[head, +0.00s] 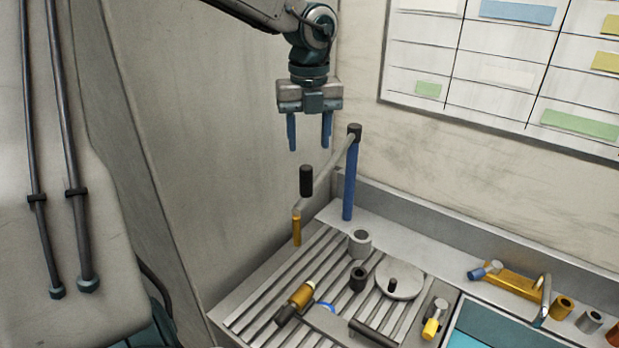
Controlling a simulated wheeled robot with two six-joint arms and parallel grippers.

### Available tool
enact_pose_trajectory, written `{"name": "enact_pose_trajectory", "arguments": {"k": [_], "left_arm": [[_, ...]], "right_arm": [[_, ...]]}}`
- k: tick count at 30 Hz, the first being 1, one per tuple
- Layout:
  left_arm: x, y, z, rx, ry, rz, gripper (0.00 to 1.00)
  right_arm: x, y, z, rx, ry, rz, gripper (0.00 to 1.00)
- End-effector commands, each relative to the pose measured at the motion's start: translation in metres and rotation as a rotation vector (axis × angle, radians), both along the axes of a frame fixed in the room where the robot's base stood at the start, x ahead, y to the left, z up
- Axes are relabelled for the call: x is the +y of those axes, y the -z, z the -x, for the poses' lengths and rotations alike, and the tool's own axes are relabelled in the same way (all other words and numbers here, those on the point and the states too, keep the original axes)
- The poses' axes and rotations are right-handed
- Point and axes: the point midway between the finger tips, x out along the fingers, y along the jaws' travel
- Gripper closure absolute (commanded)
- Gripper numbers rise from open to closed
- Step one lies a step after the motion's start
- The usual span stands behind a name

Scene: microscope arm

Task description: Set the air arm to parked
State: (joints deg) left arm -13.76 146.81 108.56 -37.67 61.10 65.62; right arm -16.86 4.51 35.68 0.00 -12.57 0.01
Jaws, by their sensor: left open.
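The air arm (327,167) is a thin grey bar on top of an upright blue post (349,182) with a dark cap. It reaches from the post toward the lower left. A black cylindrical grip (306,181) stands near its outer part, and a yellow nozzle (297,229) hangs from its end over the slatted tray's back left edge. My left gripper (309,135) points down with its two blue fingers apart and empty. In the picture it is above the black grip and left of the post's cap, touching neither as far as I can tell. My right gripper is out of view.
The slatted tray (262,303) holds a grey cup (360,243), a dark ring (358,277), a round disc (400,279) and a yellow-and-brown tool (299,297). A yellow block (515,284) lies at right. A wall board (500,75) hangs behind. Pale walls bound the left and back.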

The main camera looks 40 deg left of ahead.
Motion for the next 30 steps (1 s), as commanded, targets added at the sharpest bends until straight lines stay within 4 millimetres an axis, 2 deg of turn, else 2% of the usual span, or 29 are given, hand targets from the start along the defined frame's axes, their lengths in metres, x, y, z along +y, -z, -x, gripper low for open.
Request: {"name": "enact_pose_trajectory", "arguments": {"k": [3,6,11,16,20,24,30], "left_arm": [[0.0,0.011,0.0,0.0,0.0,0.002,0.53],[0.0,0.021,0.0,0.0,0.0,0.003,0.53],[0.0,0.042,0.0,0.0,0.001,0.004,0.53],[0.0,0.065,0.0,-0.001,0.001,0.004,0.53],[0.0,0.082,0.0,-0.001,0.001,0.004,0.53],[0.0,0.098,0.0,-0.001,0.001,0.004,0.53],[0.0,0.107,0.0,-0.001,0.001,0.004,0.53]], "right_arm": [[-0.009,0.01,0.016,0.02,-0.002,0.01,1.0],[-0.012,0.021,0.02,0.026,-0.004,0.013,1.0],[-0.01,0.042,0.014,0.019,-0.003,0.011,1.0],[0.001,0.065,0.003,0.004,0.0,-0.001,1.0],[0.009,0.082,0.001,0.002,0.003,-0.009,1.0],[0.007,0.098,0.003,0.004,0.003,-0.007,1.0],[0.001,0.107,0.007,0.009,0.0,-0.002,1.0]]}}
